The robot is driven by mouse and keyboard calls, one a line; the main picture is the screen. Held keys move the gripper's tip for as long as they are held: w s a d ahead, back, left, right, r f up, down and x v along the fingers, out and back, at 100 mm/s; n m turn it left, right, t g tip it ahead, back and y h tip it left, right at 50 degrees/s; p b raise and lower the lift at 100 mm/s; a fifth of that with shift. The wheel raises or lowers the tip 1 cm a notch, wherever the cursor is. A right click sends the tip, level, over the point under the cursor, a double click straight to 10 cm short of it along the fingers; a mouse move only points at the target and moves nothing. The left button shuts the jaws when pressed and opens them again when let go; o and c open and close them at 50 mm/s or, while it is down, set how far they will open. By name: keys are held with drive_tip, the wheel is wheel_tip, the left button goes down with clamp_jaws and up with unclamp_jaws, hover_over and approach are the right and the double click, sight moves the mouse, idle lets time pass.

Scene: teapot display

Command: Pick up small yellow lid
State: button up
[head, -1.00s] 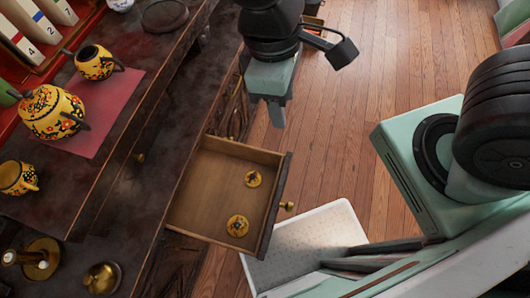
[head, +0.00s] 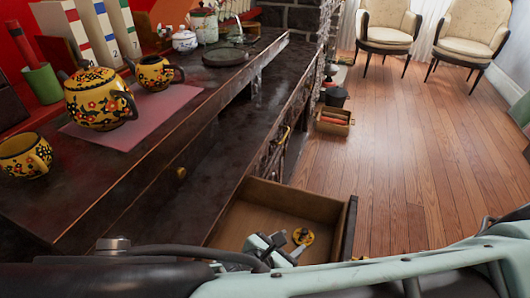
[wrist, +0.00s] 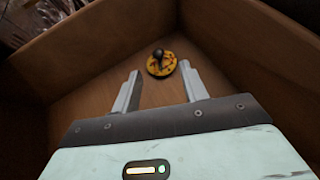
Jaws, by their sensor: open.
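My gripper (wrist: 160,84) is open and empty. In the head view my gripper (head: 279,244) is down inside the drawer, just left of the lid. The second, larger lid is not visible now; my arm covers the near part of the drawer.
The drawer walls stand close around my gripper. The dark cabinet (head: 150,175) holds a yellow floral teapot (head: 98,100), a creamer (head: 155,72) and a cup (head: 25,155) on top. An open wooden box (head: 334,121) is farther back. The wooden floor to the right is clear.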

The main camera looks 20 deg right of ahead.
sight(305, 231)
drive_tip(key=b+x, duration=0.1)
drive_tip(key=x, duration=0.5)
drive_tip(key=shift+w+d, duration=0.2)
drive_tip(key=shift+w, duration=0.1)
clamp_jaws()
